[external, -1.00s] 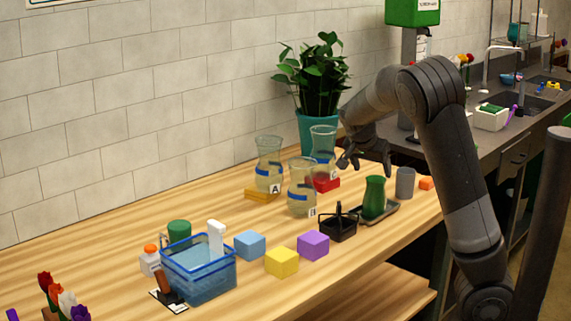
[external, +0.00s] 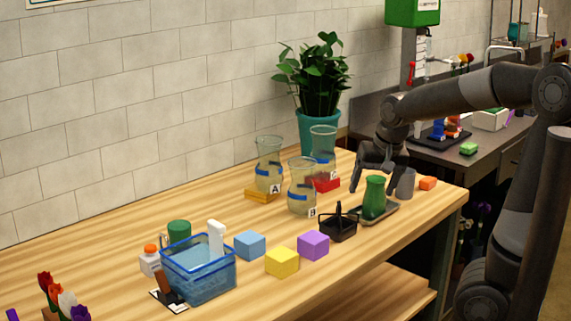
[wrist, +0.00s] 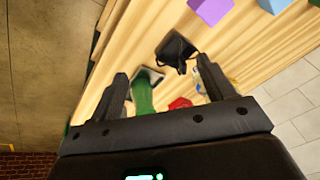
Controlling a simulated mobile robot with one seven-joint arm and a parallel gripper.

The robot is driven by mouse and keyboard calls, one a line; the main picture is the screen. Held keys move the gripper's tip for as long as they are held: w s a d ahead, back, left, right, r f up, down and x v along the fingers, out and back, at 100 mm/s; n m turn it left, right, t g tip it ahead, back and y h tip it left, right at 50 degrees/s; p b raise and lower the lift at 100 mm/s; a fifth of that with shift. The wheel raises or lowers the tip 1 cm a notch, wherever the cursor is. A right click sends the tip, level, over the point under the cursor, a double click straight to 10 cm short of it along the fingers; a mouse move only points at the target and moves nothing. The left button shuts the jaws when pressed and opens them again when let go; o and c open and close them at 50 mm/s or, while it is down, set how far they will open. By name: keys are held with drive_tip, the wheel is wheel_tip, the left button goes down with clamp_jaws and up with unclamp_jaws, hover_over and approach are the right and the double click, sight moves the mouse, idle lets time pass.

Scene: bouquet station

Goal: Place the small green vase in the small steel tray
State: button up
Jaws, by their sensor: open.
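The small green vase (external: 374,197) stands upright in the small steel tray (external: 391,211) near the right end of the wooden table. In the wrist view the green vase (wrist: 143,97) shows between the fingers, with part of the tray (wrist: 153,74) beyond it. My gripper (external: 371,190) is open and empty, with its fingers pointing down close by the vase in the external view. Whether a finger touches the vase cannot be told.
A black basket (external: 338,223) stands left of the tray. Glass vases (external: 302,187) and a potted plant (external: 318,130) stand behind. The front table edge runs close to the tray.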

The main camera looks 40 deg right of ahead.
drive_tip(key=s+a+r+n+t, duration=0.2)
drive_tip(key=s+a+r+n, duration=0.1)
drive_tip(key=s+a+n, duration=0.4)
drive_tip(key=s+a, duration=0.3)
drive_tip(key=s, duration=0.3)
drive_tip(key=shift+a+n, duration=0.15)
drive_tip(key=shift+n, duration=0.15)
